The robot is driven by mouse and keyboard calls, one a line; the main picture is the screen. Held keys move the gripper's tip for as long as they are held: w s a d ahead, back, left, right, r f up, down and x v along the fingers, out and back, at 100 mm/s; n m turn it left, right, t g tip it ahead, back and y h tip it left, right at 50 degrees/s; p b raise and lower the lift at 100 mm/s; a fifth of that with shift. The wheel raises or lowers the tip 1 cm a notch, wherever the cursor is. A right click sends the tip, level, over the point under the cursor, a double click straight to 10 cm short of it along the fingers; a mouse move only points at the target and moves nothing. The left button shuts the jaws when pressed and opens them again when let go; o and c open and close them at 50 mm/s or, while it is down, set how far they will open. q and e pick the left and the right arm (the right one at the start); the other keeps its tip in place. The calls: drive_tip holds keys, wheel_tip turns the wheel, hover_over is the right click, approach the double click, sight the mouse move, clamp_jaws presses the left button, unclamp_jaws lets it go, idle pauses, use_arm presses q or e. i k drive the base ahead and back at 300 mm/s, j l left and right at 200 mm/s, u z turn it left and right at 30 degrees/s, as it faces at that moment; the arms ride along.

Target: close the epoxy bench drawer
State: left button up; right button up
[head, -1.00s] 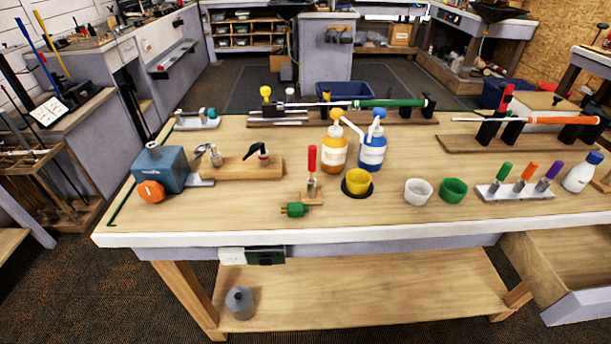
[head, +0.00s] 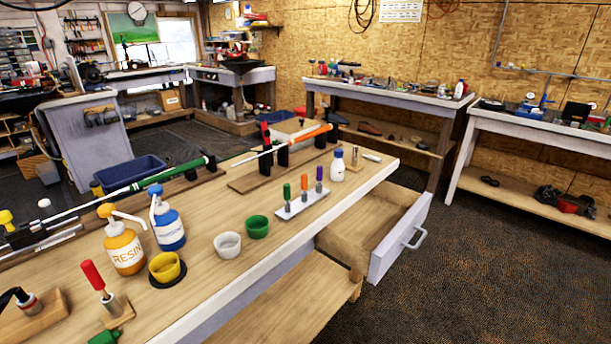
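The epoxy bench drawer (head: 386,250) is pulled out at the right end of the workbench (head: 210,211). The drawer sits below the bench top, beside the lower wooden shelf (head: 285,303). Neither of my grippers is in the head view.
On the bench stand an orange resin bottle (head: 124,250), a blue bottle (head: 168,225), cups, a white rack (head: 302,205) of coloured-handled tools and a white bottle (head: 338,166). The dark carpet (head: 480,270) right of the drawer is clear.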

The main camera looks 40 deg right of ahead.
sight(369, 235)
drive_tip(key=z, duration=2.1)
